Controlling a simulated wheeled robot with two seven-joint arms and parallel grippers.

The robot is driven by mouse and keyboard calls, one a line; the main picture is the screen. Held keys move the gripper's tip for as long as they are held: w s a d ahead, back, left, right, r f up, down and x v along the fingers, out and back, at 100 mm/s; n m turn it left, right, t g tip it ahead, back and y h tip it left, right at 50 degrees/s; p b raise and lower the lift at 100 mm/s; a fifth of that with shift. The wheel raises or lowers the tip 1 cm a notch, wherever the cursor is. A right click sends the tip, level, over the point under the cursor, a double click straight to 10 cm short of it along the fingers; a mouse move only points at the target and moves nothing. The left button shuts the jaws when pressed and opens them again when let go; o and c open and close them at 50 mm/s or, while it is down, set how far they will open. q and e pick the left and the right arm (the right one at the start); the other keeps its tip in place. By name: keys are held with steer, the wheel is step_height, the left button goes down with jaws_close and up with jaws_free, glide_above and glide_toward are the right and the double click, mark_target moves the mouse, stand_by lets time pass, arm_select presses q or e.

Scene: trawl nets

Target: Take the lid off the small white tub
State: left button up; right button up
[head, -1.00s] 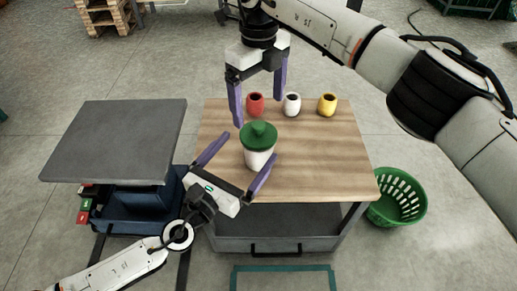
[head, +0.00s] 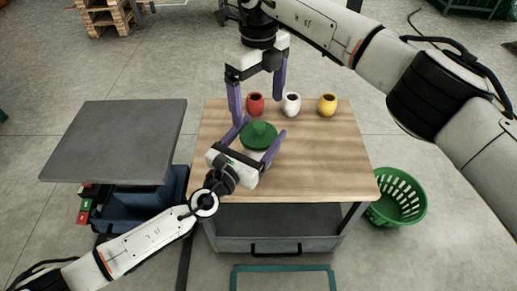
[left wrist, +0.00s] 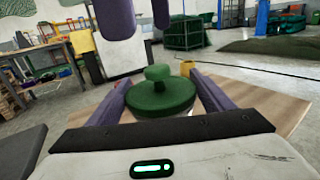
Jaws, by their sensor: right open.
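The small white tub (head: 254,151) stands on the wooden table, mostly hidden behind my left gripper. Its wide green lid (head: 259,136) with a round knob sits on top, and the lid also shows in the left wrist view (left wrist: 160,97). My left gripper (head: 262,128) has its purple fingers apart, one on each side of the lid. I cannot tell whether they touch it. My right gripper (head: 258,110) hangs pointing down above and behind the lid, open and empty.
A red pot (head: 255,104), a white pot (head: 291,105) and a yellow pot (head: 327,105) stand along the table's (head: 330,165) back. The table's right side is clear. A grey platform (head: 115,140) is at left, and a green basket (head: 398,198) on the floor at right.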

mark_target(261, 128)
arm_select(q)
steer(key=c, duration=0.7)
steer(key=shift+c, duration=0.9)
arm_select(e)
steer(key=shift+c, duration=0.7)
steer(key=shift+s+d+r+m+t+y, duration=0.3)
steer(key=shift+d+r+m+t+y, duration=0.15)
steer(key=shift+t, duration=0.25)
steer(key=s+d+r+m+t+y, duration=0.1)
steer(key=s+d+r+m+t, duration=0.1)
steer(key=s, duration=0.2)
steer(key=x, duration=1.1)
steer(key=shift+w+a+f, duration=0.1)
steer(key=shift+w+a, duration=0.15)
steer(key=shift+a, duration=0.05)
